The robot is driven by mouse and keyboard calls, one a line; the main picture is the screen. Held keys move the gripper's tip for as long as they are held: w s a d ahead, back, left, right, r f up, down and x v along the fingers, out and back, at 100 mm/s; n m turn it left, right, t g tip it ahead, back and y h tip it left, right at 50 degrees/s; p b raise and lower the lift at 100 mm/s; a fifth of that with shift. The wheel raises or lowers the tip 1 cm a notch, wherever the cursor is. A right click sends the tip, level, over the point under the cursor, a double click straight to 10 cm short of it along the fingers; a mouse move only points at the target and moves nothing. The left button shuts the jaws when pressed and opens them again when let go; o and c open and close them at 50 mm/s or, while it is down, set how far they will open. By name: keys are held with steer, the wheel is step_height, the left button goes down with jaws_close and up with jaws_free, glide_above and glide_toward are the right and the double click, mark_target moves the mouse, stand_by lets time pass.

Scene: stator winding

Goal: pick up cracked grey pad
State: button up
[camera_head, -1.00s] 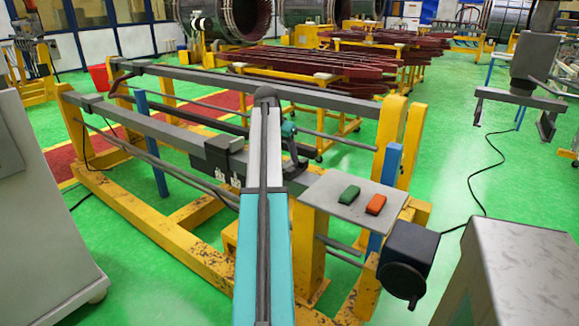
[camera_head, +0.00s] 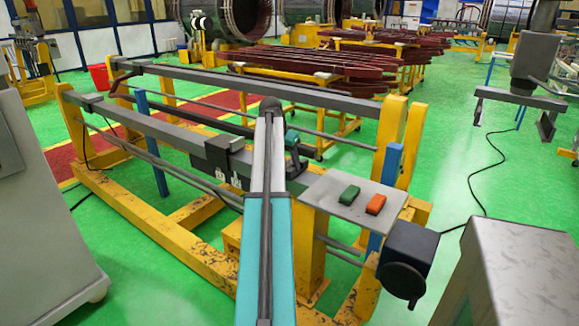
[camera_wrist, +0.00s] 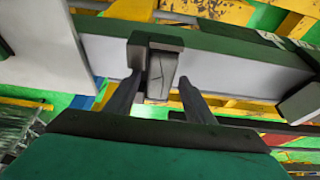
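The cracked grey pad (camera_wrist: 163,76) shows in the wrist view as a small grey block with a dark crack line. It sits against a dark bracket (camera_wrist: 140,48) on a long beam. My gripper (camera_wrist: 160,80) is open, with one dark finger to each side of the pad in the picture. I cannot tell whether the fingers touch it. In the head view, my gripper (camera_head: 293,160) is partly hidden beside my arm, over the yellow frame's grey beam (camera_head: 170,128). I cannot make out the pad for certain in the head view.
A dark block (camera_head: 215,155) sits on the beam left of my arm. A plate (camera_head: 340,198) with a green button (camera_head: 349,194) and an orange button (camera_head: 376,204) stands at the right, near a dark motor box (camera_head: 408,255). Dark red bars (camera_head: 330,65) lie behind.

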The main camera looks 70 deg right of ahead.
mark_target(291, 161)
steer(key=c, duration=1)
steer(key=shift+o, duration=0.2)
steer(key=shift+r, duration=0.1)
steer(key=shift+r, duration=1.5)
steer(key=shift+a+r, duration=0.1)
steer(key=shift+r, duration=0.05)
steer(key=s+a+r+b, duration=0.1)
steer(key=a, duration=1.4)
steer(key=shift+s+a+r, duration=0.25)
steer(key=shift+s+a, duration=0.1)
